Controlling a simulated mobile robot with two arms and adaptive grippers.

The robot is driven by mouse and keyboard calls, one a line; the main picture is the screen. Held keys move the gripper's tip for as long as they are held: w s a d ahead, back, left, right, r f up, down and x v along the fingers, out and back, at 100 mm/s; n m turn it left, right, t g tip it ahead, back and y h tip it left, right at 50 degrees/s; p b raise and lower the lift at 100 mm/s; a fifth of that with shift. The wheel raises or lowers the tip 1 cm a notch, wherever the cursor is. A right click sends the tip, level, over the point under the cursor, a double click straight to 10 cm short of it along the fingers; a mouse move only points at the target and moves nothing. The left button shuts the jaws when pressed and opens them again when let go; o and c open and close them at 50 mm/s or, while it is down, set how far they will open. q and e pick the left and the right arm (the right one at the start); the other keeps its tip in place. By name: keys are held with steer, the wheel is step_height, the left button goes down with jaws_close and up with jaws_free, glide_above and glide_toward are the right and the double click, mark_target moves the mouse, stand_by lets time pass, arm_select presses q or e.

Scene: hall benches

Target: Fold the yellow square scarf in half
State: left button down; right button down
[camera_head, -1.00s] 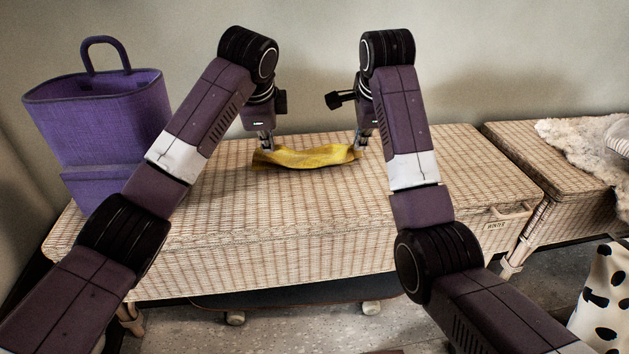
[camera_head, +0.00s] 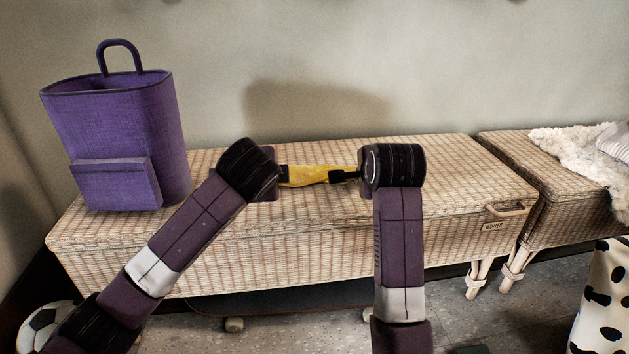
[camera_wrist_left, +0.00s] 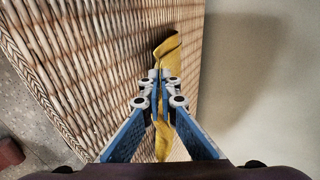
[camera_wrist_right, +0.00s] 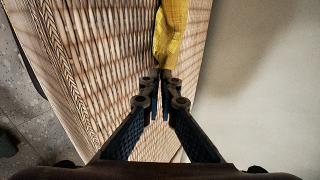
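The yellow scarf (camera_head: 308,175) shows as a narrow strip over the wicker bench between my two wrists; my arms hide its ends. In the left wrist view the scarf (camera_wrist_left: 169,50) passes between the fingers of my left gripper (camera_wrist_left: 161,80), which is shut on it, and a strip hangs back toward the palm. In the right wrist view the scarf (camera_wrist_right: 170,35) runs up to the fingertips of my right gripper (camera_wrist_right: 163,80), which look closed on its near end. Whether the scarf's lower part touches the bench is hard to tell.
The wicker bench top (camera_head: 330,222) is bare around the scarf. A purple bag (camera_head: 118,135) stands at its left end, against the wall side. A second bench (camera_head: 560,185) with a white fleece (camera_head: 575,150) is at right. A football (camera_head: 38,330) lies on the floor.

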arm_select(q)
steer(key=c, duration=2.7)
jaws_free()
arm_select(e)
steer(key=c, duration=2.7)
jaws_free()
steer(key=shift+c, duration=0.2)
arm_select(q)
steer(key=o, duration=0.8)
arm_select(e)
steer(key=o, duration=0.9)
steer(key=shift+c, duration=0.2)
